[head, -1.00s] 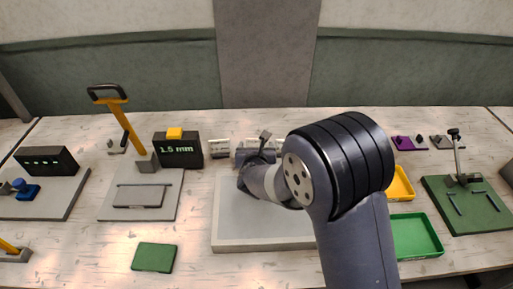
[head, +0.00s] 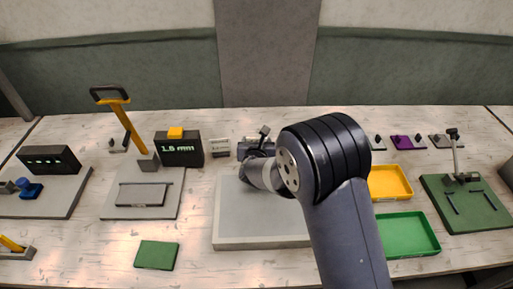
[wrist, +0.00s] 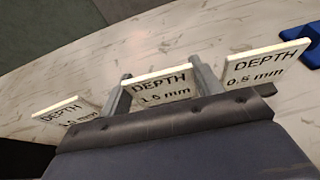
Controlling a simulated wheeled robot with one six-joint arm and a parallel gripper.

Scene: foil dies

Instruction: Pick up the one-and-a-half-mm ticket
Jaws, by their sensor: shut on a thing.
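Three cream tickets with DEPTH lettering stand in a row in the wrist view. The middle ticket (wrist: 158,84) appears to read 1.5 mm, its first digits a little unclear. My gripper (wrist: 163,92) is shut on this middle ticket, with one grey finger at each side edge. The right ticket (wrist: 262,66) reads 0.5 mm. The left ticket (wrist: 66,111) has a number partly hidden and blurred. The dark gripper body covers the lower edges, so I cannot tell whether the held ticket is lifted. In the head view my gripper (head: 258,150) is behind the grey plate.
A black display (head: 180,149) reading 1.5 mm stands left, beside a yellow-handled press (head: 127,125). One ticket (head: 220,147) shows beside my gripper. A yellow tray (head: 391,182) and green tray (head: 408,234) lie right. The grey plate (head: 230,225) is bare.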

